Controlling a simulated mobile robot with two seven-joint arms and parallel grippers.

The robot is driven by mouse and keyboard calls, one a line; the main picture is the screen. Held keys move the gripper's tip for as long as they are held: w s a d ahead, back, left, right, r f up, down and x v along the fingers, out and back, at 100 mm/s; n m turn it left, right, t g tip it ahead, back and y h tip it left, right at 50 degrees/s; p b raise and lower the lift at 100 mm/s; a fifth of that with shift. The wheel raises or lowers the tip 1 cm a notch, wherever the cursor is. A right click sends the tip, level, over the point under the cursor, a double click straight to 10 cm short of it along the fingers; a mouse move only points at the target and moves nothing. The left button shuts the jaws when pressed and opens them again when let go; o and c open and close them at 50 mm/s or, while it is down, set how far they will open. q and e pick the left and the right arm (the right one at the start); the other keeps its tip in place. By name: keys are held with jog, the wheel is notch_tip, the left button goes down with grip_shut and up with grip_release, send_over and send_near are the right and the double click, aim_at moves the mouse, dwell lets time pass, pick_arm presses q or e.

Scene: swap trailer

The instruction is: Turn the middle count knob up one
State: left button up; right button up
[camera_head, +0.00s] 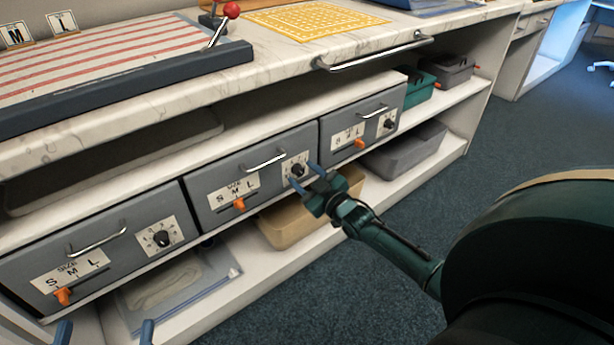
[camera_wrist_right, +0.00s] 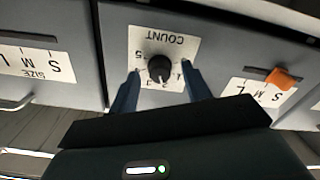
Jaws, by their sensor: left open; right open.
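The middle grey drawer (camera_head: 250,187) carries a black count knob (camera_head: 297,170) on a white dial plate. The right wrist view shows the knob (camera_wrist_right: 160,68) upside down under the word COUNT; I cannot tell clearly which number it points to. My right gripper (camera_head: 307,178) is open in front of this knob. In the right wrist view its blue fingers (camera_wrist_right: 160,75) stand on either side of the knob, with gaps showing; contact cannot be told. My left gripper (camera_head: 105,332) is open and empty at the bottom left, below the left drawer.
Left (camera_head: 95,250) and right (camera_head: 362,123) drawers have their own knobs and orange size sliders. The middle drawer's orange slider (camera_head: 239,204) is left of the knob. A tan bin (camera_head: 290,225) sits on the shelf below. A bar handle (camera_head: 375,55) runs along the counter edge.

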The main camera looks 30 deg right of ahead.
pick_arm(q)
jog(key=a+g+y+p, duration=0.1)
jog(key=y+p, duration=0.1)
jog(key=p, duration=0.2)
jog(key=shift+w+a+n, duration=0.1)
jog(key=shift+a+n, duration=0.1)
jog(key=shift+n, duration=0.2)
pick_arm(e)
jog(key=s+d, duration=0.1)
jog(key=s, duration=1.2)
